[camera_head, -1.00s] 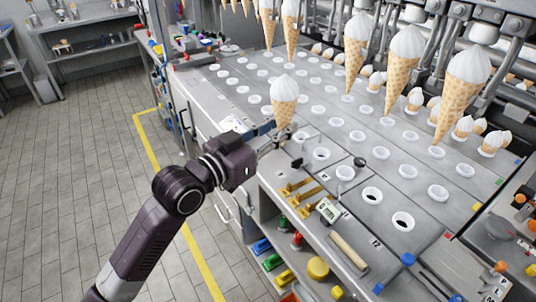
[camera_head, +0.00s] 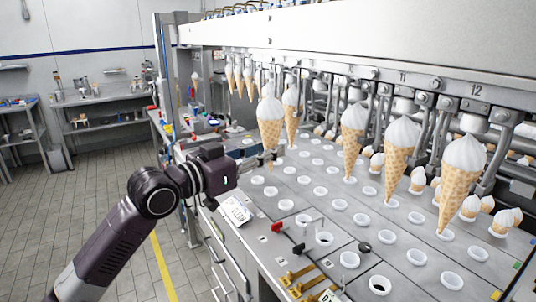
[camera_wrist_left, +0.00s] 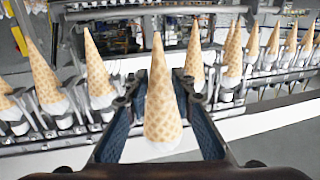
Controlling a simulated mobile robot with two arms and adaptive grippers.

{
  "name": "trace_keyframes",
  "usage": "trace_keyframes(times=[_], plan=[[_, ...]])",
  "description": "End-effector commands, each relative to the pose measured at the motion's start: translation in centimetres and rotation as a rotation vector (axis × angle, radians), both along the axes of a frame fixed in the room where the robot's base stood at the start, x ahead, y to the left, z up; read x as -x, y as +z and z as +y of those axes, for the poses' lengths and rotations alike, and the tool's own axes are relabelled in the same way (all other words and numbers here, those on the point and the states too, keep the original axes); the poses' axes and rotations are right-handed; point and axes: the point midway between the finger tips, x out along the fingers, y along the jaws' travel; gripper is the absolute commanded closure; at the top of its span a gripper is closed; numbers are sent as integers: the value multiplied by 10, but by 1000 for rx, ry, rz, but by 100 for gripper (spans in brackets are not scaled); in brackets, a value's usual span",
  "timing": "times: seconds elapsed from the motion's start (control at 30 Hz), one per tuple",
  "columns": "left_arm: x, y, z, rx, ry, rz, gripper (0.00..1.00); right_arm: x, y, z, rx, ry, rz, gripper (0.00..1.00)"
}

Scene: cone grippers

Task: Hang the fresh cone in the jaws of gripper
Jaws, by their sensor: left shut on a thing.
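The fresh cone (camera_head: 270,118), a tan waffle cone with a white swirl, is held upright by my left gripper (camera_head: 262,156). In the left wrist view, which looks inverted, the cone (camera_wrist_left: 163,100) sits between the two blue-padded fingers. The fingertips are partly hidden in the head view. Other cones hang in the machine's row of jaws, such as one left of the gap (camera_head: 291,108) and one right of it (camera_head: 352,138). The held cone appears in front of this row. Which jaw is empty is hard to see. My right gripper is out of view.
A metal deck with rows of white-rimmed holes (camera_head: 340,205) lies below the hanging cones. Small cones (camera_head: 418,180) stand behind the row. The machine's numbered beam (camera_head: 440,88) runs above. Red and black clamps (camera_head: 290,235) are at the front edge. The floor at left is clear.

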Motion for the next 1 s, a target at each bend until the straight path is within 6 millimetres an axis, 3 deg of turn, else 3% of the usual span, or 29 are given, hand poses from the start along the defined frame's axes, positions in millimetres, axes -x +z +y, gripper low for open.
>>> trace_keyframes(times=[0.2,0.63,1.0], plan=[[0,3,-1,-4,2,-3,88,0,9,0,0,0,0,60],[-27,3,-40,-2,1,-3,88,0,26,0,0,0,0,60],[-38,1,-53,-4,3,-4,88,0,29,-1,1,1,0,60]])
